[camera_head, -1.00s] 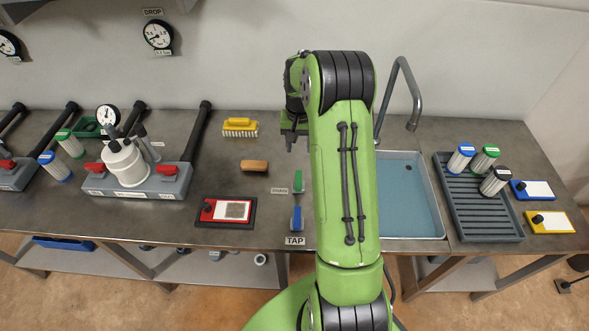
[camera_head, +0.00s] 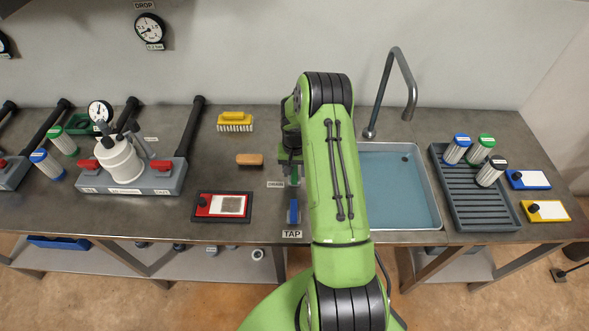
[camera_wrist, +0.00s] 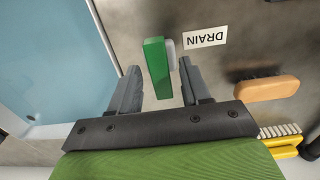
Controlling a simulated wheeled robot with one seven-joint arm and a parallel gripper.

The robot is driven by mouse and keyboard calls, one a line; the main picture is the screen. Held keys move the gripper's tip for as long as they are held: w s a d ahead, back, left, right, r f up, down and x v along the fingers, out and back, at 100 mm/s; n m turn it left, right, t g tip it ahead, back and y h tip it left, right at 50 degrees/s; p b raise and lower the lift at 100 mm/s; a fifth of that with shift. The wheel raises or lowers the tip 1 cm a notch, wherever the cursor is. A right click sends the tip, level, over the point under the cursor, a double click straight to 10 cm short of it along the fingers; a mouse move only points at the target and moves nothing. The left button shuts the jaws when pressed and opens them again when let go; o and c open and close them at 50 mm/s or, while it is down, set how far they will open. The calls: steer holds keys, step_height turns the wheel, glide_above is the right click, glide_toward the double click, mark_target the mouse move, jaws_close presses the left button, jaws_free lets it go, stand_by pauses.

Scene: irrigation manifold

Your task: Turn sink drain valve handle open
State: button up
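The green drain valve handle (camera_wrist: 157,68) stands next to the DRAIN label (camera_wrist: 205,38) in the wrist view. In the head view the handle (camera_head: 294,175) shows in part beside my arm. My gripper (camera_wrist: 159,80) is open, with one finger on each side of the handle's near end; I cannot tell whether either finger touches it. In the head view my gripper is mostly hidden by my arm. The blue tap handle (camera_head: 294,212) is just in front of the drain handle, above the TAP label (camera_head: 292,234).
The sink basin (camera_head: 432,190) is to the right, with a tall faucet (camera_head: 391,80) behind it. A ribbed rack (camera_head: 470,205) stands beyond the sink.

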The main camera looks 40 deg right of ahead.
jaws_close()
steer(key=shift+n, duration=0.3)
steer(key=n+b, duration=0.2)
steer(key=n, duration=0.1)
steer(key=n+b, duration=0.2)
steer(key=n, duration=0.3)
steer(key=n+b, duration=0.1)
steer(key=n, duration=0.3)
steer(key=shift+n, duration=0.3)
steer(key=n+b, duration=0.1)
steer(key=n, duration=0.3)
steer(key=shift+n, duration=0.3)
